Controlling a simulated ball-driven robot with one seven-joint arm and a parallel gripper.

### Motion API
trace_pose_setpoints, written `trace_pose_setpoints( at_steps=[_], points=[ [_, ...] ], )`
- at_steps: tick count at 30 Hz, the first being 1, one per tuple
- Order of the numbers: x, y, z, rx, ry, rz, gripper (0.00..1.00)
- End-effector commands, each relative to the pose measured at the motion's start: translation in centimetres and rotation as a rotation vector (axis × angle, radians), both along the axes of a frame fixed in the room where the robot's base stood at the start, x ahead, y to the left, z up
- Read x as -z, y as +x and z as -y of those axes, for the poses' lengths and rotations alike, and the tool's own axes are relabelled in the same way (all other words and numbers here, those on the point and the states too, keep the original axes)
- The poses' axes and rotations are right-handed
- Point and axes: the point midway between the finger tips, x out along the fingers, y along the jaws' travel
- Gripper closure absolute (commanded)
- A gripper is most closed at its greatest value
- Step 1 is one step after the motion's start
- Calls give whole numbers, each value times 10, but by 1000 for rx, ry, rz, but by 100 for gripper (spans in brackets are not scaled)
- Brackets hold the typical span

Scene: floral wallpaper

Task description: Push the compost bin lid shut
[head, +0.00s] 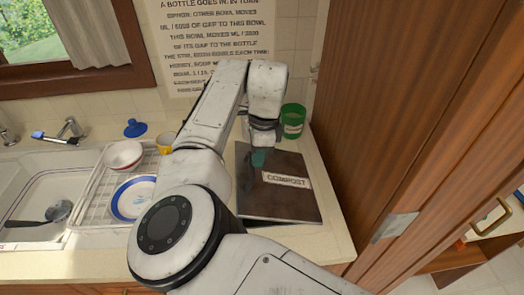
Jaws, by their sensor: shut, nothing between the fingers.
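The compost bin lid (290,204) is a dark brown square panel with a white "COMPOST" label on it. It lies on the right part of the counter and looks nearly flat. From this angle I cannot tell whether a gap is left under it. The bin's body is mostly hidden beneath the lid and behind my arm. My gripper (259,158) points down over the lid's far left part, with teal fingertips shut and empty. The fingertips look close to the lid's surface, but I cannot tell whether they touch it.
A green labelled container (293,120) stands behind the lid. A wooden cabinet side (400,110) rises close on the right. To the left are a dish rack (92,205) with bowl and plate, a yellow cup (166,142), a blue object (135,128) and a sink (30,205).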

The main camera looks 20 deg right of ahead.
Motion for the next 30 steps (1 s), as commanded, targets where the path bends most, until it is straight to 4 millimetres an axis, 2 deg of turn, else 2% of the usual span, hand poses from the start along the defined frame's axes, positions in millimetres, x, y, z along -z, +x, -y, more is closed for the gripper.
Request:
trace_pose_setpoints(
  at_steps=[8, 18, 21, 30],
  points=[
    [4, 1, -2, -2, -13, -6, 100],
    [52, 10, -31, -6, -234, -77, 100],
    [65, 12, -37, -2, -245, -80, 100],
    [71, 14, -43, -1, -238, -80, 100]
  ],
)
